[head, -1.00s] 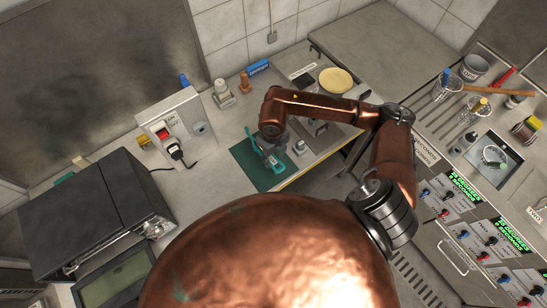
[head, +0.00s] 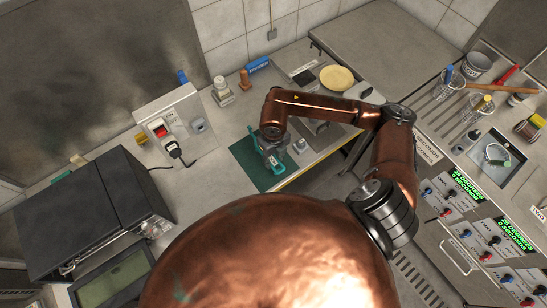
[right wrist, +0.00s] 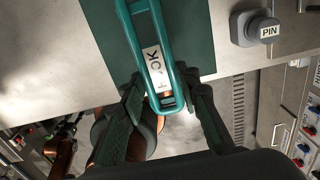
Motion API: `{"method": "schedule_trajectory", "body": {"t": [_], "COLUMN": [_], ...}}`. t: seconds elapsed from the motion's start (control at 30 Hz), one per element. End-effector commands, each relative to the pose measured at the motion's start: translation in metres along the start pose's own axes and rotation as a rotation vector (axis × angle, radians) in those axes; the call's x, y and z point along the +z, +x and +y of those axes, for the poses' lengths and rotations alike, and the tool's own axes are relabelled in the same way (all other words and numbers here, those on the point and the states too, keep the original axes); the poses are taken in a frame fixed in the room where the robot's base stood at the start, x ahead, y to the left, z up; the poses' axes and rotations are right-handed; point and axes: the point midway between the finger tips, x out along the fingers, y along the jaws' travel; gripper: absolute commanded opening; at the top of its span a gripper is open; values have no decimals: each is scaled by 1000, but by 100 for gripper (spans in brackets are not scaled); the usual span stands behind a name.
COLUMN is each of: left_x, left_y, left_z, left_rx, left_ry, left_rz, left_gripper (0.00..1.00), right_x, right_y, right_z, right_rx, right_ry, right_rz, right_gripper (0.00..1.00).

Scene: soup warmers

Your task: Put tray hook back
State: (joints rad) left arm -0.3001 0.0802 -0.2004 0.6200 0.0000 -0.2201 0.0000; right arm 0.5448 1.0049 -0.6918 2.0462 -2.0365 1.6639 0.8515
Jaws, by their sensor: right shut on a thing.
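The tray hook (head: 274,162) is a teal looped tool at the dark green mat (head: 247,168) on the counter. In the right wrist view the hook (right wrist: 146,28) shows as a long teal loop with a white label, partly readable as "OK". My right gripper (head: 271,148) is over the mat and shut on the hook. Its two dark fingers (right wrist: 163,88) lie on either side of the loop's near end. I cannot tell whether the hook touches the mat. The hook's far end is cut off in the wrist view. My left gripper is not in view.
A grey block labelled PIN (right wrist: 262,28) stands beside the mat. A switch box (head: 168,125) and a black oven-like unit (head: 95,210) stand to the left. A yellow round plate (head: 336,78) is behind my arm. The counter's front edge runs close to the mat.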

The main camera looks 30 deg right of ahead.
Motion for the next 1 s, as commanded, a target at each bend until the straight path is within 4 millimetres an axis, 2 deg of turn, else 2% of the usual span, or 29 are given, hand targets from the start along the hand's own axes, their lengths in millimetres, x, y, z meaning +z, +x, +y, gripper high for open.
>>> {"method": "schedule_trajectory", "body": {"t": [0.3,1.0], "left_x": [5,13], "left_y": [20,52], "left_z": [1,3], "left_rx": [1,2], "left_ry": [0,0], "left_rz": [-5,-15], "left_gripper": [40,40], "right_x": [0,0], "right_y": [24,66], "right_z": [0,0], "right_rx": [0,0], "right_ry": [-1,-1], "right_rz": [0,0], "right_gripper": [0,0]}}
